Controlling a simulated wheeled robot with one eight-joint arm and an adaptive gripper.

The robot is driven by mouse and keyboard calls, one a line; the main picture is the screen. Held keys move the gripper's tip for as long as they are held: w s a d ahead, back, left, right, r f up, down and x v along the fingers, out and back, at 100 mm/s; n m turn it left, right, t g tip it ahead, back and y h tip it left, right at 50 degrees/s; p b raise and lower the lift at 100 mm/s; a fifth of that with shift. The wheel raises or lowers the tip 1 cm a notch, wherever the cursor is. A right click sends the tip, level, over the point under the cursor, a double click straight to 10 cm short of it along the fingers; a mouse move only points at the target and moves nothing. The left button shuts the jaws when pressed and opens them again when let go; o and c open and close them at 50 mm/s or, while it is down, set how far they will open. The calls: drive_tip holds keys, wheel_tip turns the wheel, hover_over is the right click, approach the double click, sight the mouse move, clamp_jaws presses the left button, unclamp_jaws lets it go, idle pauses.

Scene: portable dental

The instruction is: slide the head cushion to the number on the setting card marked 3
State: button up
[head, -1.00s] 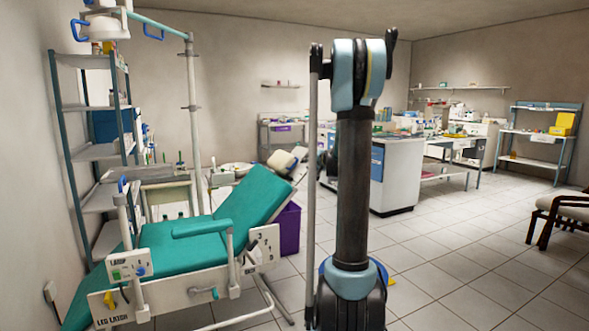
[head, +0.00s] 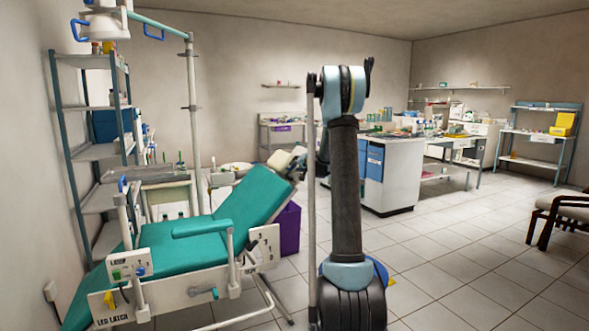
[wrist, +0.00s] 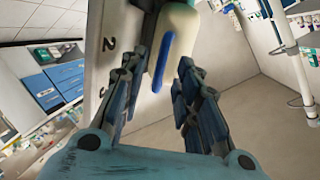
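The cream head cushion (head: 279,159) is at the top end of the teal dental chair (head: 205,250). In the wrist view the cushion (wrist: 180,33) is at the top, with a blue handle strip (wrist: 162,62) on it. In the head view my arm mostly hides the gripper. I cannot make out a setting card marked 3 with certainty.
A white panel (head: 263,246) with small marks is on the chair's side. A purple bin (head: 289,229) stands behind the chair. A grey shelf rack (head: 100,150) and a lamp pole (head: 193,120) are at left. Open tiled floor lies at right.

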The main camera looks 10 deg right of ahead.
sight(283, 163)
drive_tip(key=shift+x, duration=1.45)
drive_tip(key=shift+c, duration=0.4)
clamp_jaws()
